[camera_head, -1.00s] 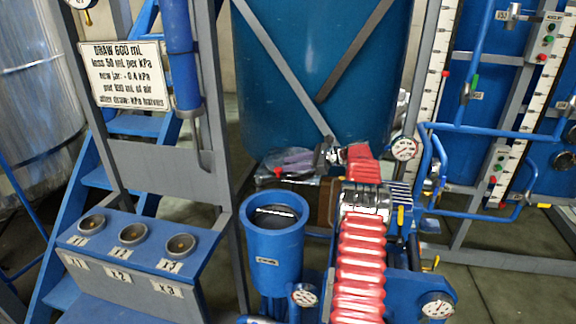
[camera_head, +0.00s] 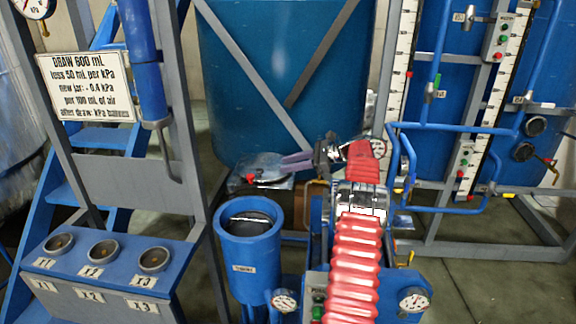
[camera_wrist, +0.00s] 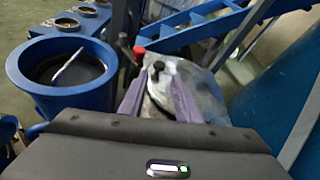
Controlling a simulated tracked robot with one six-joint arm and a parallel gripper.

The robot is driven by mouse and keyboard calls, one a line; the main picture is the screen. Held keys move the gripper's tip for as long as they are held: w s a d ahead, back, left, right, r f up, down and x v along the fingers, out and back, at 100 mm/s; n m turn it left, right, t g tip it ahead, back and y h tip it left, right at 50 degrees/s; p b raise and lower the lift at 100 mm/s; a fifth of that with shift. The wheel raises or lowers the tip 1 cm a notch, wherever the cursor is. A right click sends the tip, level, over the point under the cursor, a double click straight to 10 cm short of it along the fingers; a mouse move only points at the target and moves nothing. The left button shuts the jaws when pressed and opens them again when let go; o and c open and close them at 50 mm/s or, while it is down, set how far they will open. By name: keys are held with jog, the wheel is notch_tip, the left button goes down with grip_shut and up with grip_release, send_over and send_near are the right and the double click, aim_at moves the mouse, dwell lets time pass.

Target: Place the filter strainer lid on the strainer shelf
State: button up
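My gripper (camera_wrist: 158,82) has two purple fingers, which stand apart in the wrist view. In the head view my gripper (camera_head: 286,162) points left, behind the blue strainer vessel. A pale grey, glossy shape (camera_wrist: 205,88) with a small dark knob (camera_wrist: 158,67) shows between and beyond the fingertips. I cannot tell whether it is the lid, and no grip on it is clear. The strainer vessel (camera_head: 233,250) is open on top, with a pale bar across its dark inside. It also shows at left in the wrist view (camera_wrist: 70,104). I cannot pick out the strainer shelf.
A red-knobbed part (camera_head: 250,178) is close to the gripper. A blue rack with several round sockets (camera_head: 103,251) stands at left, below a written sign (camera_head: 85,85). A large blue tank (camera_head: 265,90) is behind. Pipes and gauges stand at right, with open floor in front.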

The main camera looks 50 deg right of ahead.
dwell(0.5)
jog(key=w+a+r+n+g, duration=0.2)
jog(key=a+r+n, duration=0.15)
jog(key=a, duration=0.55)
jog(key=w+a+r+n+g, duration=0.2)
jog(key=a+r, duration=0.2)
jog(key=a, duration=0.4)
jog(key=s+a+r+n+g+h, duration=0.1)
jog(key=s+a+r+n, duration=0.2)
jog(key=a, duration=0.6)
jog(key=s+a+r+n+g+h, duration=0.1)
jog(key=s+a+r+n+h, duration=0.15)
jog(key=a, duration=0.65)
jog(key=s+a+n+g+h, duration=0.1)
jog(key=s+a+n+h, duration=0.1)
jog(key=s+a+n, duration=0.8)
jog(key=s+a+f+n, duration=0.2)
jog(key=s+a, duration=0.1)
jog(key=s, duration=0.3)
jog(key=s+a+f+n+h, duration=0.1)
jog(key=s+a+f+n, duration=0.1)
jog(key=s, duration=0.5)
jog(key=s+a+f+n+h, duration=0.1)
jog(key=s+a+f+n, duration=0.1)
jog(key=s, duration=0.4)
jog(key=shift+s+a+f+t, duration=0.15)
jog(key=shift+a+f+t, duration=0.2)
jog(key=shift+a, duration=0.45)
jog(key=shift+r, duration=0.1)
